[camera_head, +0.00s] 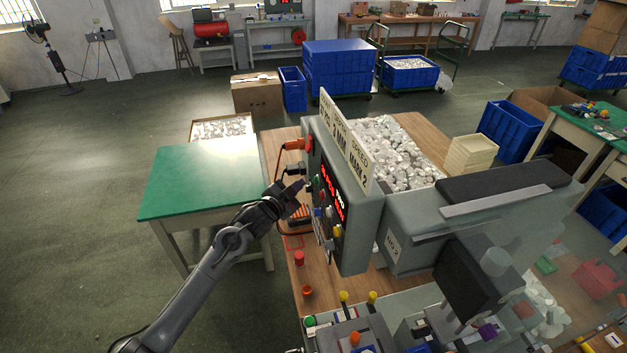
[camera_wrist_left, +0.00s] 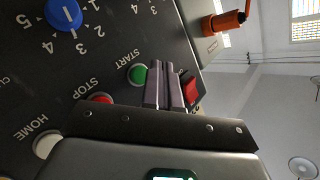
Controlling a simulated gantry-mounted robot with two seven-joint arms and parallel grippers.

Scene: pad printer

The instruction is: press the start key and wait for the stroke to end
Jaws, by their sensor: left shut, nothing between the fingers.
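The green start key (camera_wrist_left: 137,75), marked START, sits on the dark control panel (camera_wrist_left: 110,40) in the left wrist view. My left gripper (camera_wrist_left: 163,66) is shut and empty, its fingertips just right of the key in that view. I cannot tell whether they touch the panel. The key's face is uncovered there. In the head view my left gripper (camera_head: 304,186) is at the left side of the pad printer's control box (camera_head: 352,245), close to its panel of keys and red displays. My right gripper is not in view.
A red STOP key (camera_wrist_left: 98,98) and a white HOME key (camera_wrist_left: 45,145) sit near the start key, with a red switch (camera_wrist_left: 190,88) on the other side. An orange plug (camera_head: 294,145) juts from the box. The green table (camera_head: 200,180) is bare.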

